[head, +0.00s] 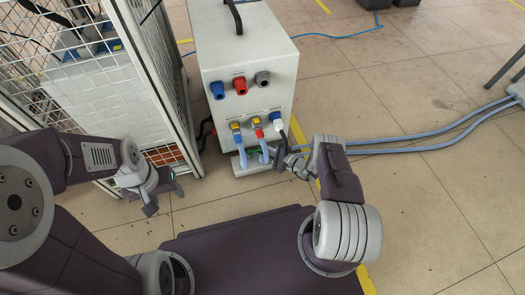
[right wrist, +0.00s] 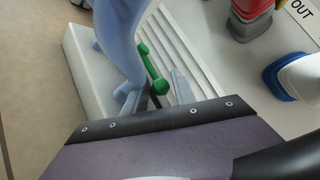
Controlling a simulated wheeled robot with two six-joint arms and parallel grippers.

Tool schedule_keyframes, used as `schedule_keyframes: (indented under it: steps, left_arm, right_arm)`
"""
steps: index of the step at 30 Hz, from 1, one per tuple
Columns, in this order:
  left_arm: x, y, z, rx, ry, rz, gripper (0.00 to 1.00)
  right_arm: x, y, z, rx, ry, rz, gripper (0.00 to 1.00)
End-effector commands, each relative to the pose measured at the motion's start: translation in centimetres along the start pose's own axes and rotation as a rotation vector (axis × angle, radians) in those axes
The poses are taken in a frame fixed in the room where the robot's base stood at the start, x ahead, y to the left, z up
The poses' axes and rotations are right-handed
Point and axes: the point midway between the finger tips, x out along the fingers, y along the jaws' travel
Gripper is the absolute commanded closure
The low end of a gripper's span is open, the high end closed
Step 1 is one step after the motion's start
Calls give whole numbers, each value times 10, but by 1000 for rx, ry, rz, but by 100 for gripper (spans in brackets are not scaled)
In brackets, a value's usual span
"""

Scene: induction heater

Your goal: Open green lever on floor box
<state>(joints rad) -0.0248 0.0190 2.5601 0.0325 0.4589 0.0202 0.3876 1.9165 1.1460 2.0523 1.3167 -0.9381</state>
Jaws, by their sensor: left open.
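The green lever (right wrist: 152,68) with round ends shows in the right wrist view, low on the white floor box (head: 240,115). In the head view it is mostly hidden by hoses and my right gripper. My right gripper (head: 284,157) is at the lower front of the box. Its fingertips (right wrist: 163,88) are apart, with the lower end of the lever appearing between them; I cannot tell if they touch it. My left gripper (head: 166,197) is open and empty, left of the box near the cage.
A light blue hose (right wrist: 118,40) passes close beside the lever. Blue, red and grey connectors (head: 240,86) sit on the box front. A wire mesh cage (head: 150,75) stands at the left. Two hoses (head: 420,136) run right across the otherwise open floor.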

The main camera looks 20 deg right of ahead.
Motion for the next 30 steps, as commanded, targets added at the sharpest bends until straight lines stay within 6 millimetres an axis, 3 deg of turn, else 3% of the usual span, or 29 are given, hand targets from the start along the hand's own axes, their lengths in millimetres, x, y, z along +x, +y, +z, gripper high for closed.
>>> schedule_keyframes:
  steps: [3, 7, 30]
  left_arm:
    - [-1, 0, 0, 0, 0, 0, 43]
    - [-1, 0, 0, 0, 0, 0, 43]
    - [-1, 0, 0, 0, 0, 0, 43]
  right_arm:
    - [0, -1, 0, 0, 0, 0, 68]
    - [0, 0, 0, 0, 0, 0, 100]
    - [-1, 0, 0, 0, -1, 1, 100]
